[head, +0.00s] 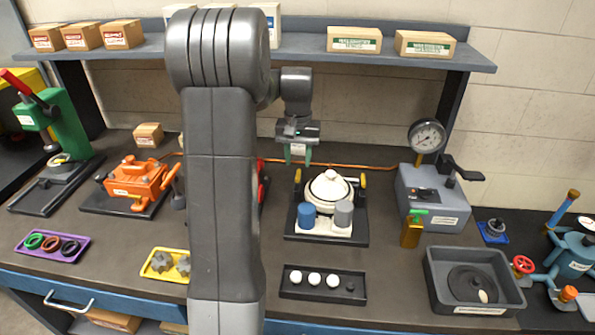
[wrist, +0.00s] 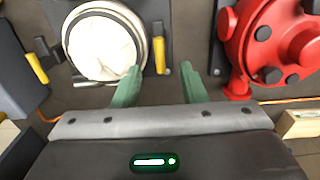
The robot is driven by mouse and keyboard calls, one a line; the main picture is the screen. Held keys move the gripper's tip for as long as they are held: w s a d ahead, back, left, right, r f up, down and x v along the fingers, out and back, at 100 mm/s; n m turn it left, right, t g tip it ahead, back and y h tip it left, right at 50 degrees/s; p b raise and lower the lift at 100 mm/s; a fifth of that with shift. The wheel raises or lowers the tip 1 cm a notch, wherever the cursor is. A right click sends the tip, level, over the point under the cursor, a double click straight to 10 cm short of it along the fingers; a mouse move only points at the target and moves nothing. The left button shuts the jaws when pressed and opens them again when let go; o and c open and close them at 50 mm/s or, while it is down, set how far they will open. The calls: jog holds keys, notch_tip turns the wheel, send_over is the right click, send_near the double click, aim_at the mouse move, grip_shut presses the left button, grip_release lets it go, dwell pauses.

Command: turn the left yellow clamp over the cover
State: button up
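A round white cover (head: 329,188) with a knob sits on a dark fixture plate (head: 292,232). The left yellow clamp (head: 298,176) stands at the cover's left edge, turned away from it. The right yellow clamp (head: 363,180) stands at the opposite edge. My gripper (head: 298,162) is open above and behind the left clamp, its green fingers pointing down. The wrist view is turned about. There the left clamp (wrist: 159,55) shows between and beyond my open fingertips (wrist: 161,70), apparently apart from them. The cover (wrist: 103,45) and right clamp (wrist: 37,68) are to their left.
A blue cylinder (head: 307,214) and a grey cylinder (head: 344,213) stand before the cover. A red motor (wrist: 272,45) is beside the fixture, mostly hidden by my arm in the head view. A grey gauge station (head: 433,195) stands right. A shelf (head: 390,57) runs overhead behind.

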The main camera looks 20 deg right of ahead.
aim_at(298, 174)
jog(key=shift+f+p, duration=0.3)
jog(key=shift+f, duration=2.45)
grip_shut()
